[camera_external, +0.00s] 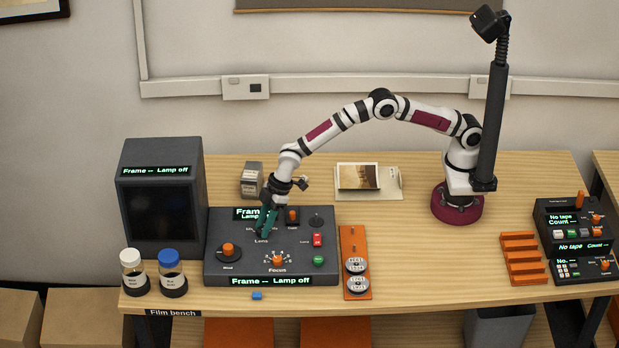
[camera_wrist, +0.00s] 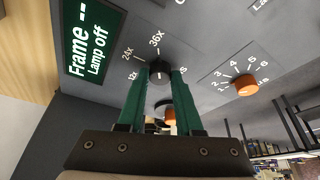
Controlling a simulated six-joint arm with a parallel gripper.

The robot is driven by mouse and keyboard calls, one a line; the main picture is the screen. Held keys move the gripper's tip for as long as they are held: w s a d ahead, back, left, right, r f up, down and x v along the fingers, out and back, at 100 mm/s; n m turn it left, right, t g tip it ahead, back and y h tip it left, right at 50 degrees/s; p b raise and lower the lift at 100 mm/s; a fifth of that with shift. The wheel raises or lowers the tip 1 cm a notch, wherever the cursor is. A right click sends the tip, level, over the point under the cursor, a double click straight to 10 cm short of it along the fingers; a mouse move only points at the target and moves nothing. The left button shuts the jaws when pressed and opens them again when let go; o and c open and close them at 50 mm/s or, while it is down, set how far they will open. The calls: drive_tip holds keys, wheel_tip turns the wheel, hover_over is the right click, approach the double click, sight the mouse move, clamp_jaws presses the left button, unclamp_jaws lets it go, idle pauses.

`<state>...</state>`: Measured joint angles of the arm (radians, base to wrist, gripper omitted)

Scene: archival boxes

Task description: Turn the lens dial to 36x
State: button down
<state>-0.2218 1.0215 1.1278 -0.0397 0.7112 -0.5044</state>
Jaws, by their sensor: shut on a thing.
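The lens dial (camera_wrist: 160,68) is a dark round knob on the grey film-viewer panel (camera_external: 225,220). Printed marks 24x and 36x stand beside it, with a partly hidden mark lower left. My gripper (camera_wrist: 161,78) has its two green fingers shut on the dial, one on each side. In the external view my gripper (camera_external: 265,230) reaches down to the panel above the Lens label and hides the dial. I cannot tell which mark the dial points at. The display strip (camera_external: 270,281) reads "Frame -- Lamp off".
On the panel are an orange Focus knob (camera_external: 278,260), an orange Wind knob (camera_external: 228,250), a red switch (camera_external: 317,240) and a green button (camera_external: 319,260). A monitor (camera_external: 160,200) and two bottles (camera_external: 172,275) stand left. An orange rack (camera_external: 353,235) with reels lies right.

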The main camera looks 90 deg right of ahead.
drive_tip(key=c, duration=0.6)
unclamp_jaws()
drive_tip(key=shift+v, duration=7.9)
drive_tip(key=shift+d, duration=0.1)
